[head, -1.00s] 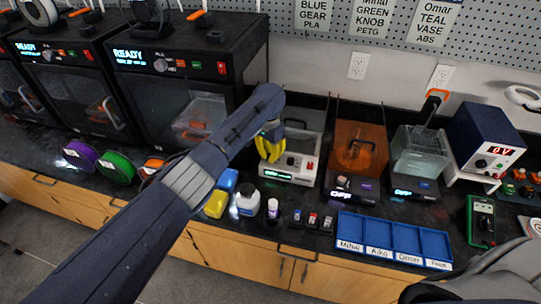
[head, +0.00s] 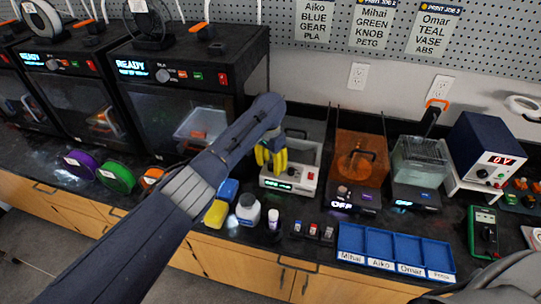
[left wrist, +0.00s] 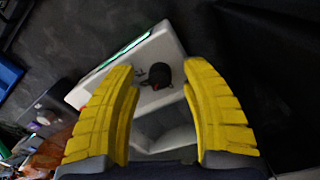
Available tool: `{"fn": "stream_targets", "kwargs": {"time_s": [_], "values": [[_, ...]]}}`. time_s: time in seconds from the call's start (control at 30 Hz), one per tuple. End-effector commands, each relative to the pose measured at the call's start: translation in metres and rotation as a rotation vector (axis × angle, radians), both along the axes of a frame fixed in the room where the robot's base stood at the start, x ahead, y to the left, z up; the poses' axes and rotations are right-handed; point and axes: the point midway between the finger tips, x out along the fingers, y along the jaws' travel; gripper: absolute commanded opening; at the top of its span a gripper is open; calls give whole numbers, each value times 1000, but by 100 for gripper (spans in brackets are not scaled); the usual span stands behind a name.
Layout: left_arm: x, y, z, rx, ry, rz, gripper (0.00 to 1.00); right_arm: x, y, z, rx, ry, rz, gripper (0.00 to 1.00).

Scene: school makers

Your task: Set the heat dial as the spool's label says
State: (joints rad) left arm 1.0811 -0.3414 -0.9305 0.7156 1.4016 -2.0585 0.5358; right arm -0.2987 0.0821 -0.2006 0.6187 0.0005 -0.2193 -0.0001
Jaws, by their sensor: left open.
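The black heat dial (left wrist: 159,74) sits on the front panel of a white box-shaped heater (head: 301,181) with a lit green display. In the left wrist view the dial shows between the two yellow fingers of my left gripper (left wrist: 162,68), with space on both sides. In the head view my left gripper (head: 271,164) is at the heater's front, open and hiding the dial. Purple (head: 76,165), green (head: 116,175) and orange (head: 152,177) spools stand before the printers. Their white labels are too small to read. My right gripper is out of view.
Black printers (head: 180,90) stand to the left. An orange-lidded box (head: 360,160) and a clear tank (head: 420,160) stand right of the heater.

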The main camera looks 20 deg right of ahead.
Motion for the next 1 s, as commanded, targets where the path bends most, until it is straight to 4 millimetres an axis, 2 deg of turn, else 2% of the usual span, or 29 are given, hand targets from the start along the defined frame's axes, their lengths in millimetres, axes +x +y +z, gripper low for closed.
{"fn": "stream_targets", "kwargs": {"time_s": [0.6, 0.8, 1.0], "values": [[4, 3, 95, 0, -4, -1, 46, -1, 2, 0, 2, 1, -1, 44], [5, 3, 111, 0, -2, 0, 46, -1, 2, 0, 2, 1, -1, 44], [5, 3, 116, 0, -2, 0, 46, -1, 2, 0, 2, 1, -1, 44]]}}
